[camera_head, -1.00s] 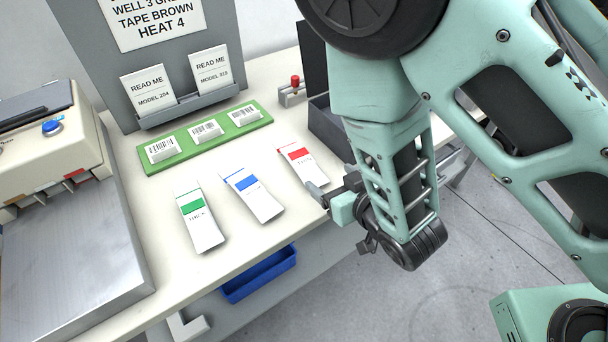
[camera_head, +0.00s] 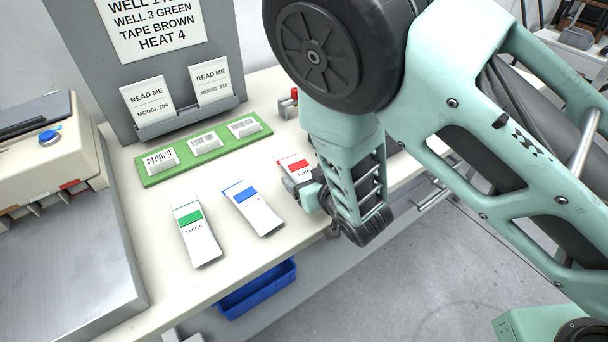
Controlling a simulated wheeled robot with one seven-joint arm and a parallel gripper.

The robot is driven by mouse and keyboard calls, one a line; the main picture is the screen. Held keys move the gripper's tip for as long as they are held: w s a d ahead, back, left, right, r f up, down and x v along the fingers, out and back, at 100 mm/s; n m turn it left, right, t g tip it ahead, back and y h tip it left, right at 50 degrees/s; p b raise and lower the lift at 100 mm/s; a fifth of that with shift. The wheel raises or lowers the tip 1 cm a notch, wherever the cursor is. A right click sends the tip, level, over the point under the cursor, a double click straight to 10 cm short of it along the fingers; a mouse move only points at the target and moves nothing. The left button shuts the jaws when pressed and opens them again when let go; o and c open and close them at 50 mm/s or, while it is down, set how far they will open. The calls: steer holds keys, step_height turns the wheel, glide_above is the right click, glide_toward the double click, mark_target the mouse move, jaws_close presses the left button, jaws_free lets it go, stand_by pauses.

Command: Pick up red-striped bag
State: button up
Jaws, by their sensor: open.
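The red-striped bag (camera_head: 293,163) lies on the white table, right of the other two bags. It is a small white packet with a red band, and its lower part is hidden by my gripper (camera_head: 297,193). My gripper is low at the bag's near right side, its fingers over or beside the bag. It is open; whether it touches the bag cannot be told. The blue-striped bag (camera_head: 254,209) and the green-striped bag (camera_head: 197,232) lie flat to the left.
A green strip (camera_head: 178,178) with several barcoded blocks lies behind the bags. A grey sign stand (camera_head: 188,118) with two cards rises behind it. A red-knobbed device (camera_head: 289,106) stands behind my arm. A beige machine (camera_head: 45,150) is at left. A blue bin (camera_head: 258,289) sits below the table edge.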

steer(key=c, duration=1.2)
steer(key=shift+o, duration=0.2)
steer(key=shift+r, duration=0.1)
